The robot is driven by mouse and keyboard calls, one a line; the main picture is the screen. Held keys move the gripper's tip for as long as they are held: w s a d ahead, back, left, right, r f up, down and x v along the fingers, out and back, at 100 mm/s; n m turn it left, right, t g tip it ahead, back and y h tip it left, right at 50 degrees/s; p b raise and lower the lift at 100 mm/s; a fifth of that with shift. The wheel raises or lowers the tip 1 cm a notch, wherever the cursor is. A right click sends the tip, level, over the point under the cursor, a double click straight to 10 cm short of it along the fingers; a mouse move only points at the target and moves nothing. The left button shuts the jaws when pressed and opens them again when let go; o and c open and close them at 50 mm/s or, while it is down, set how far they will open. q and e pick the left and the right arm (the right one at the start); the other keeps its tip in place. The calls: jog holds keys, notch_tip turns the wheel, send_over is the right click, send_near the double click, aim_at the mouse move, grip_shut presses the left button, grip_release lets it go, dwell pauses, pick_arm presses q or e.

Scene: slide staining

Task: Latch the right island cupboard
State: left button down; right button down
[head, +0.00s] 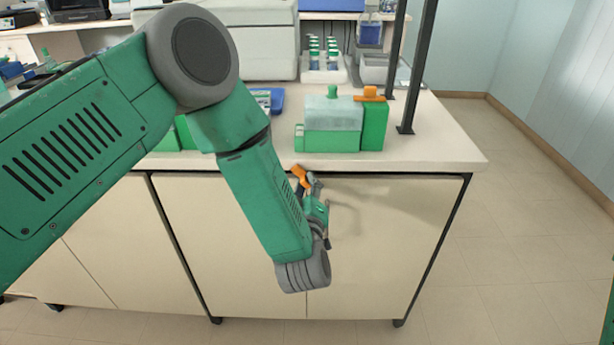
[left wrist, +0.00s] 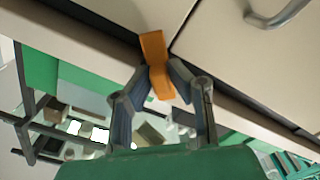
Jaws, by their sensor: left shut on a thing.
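The right island cupboard has two cream doors, the right one (head: 390,250) and the left one (head: 215,225), both looking closed under the white worktop. An orange latch (head: 299,173) sits at the top of the seam between them, tilted in the head view. My left gripper (head: 306,182) is shut on this latch, with the forearm hiding part of the seam and the left door. In the left wrist view the latch (left wrist: 154,55) stands between my left fingertips (left wrist: 162,80), with its outer end by the door seam. My right gripper is out of view.
A metal door handle (head: 328,218) stands just right of my left wrist, and one shows in the left wrist view (left wrist: 280,14). A green box with a pale lid (head: 333,115) stands on the worktop (head: 430,150) above. The floor right of the island is clear.

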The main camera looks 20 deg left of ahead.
pick_arm(q)
jog(key=m+p, duration=0.2)
jog(key=m, duration=0.2)
jog(key=shift+m+p, duration=0.75)
jog(key=shift+m, duration=1.25)
jog(key=c, duration=1.5)
grip_release()
jog(key=shift+w, duration=0.1)
jog(key=shift+c, duration=0.2)
jog(key=shift+w, duration=0.1)
jog(key=shift+s+d, duration=0.15)
jog(key=shift+s, duration=0.4)
jog(key=v, duration=1.1)
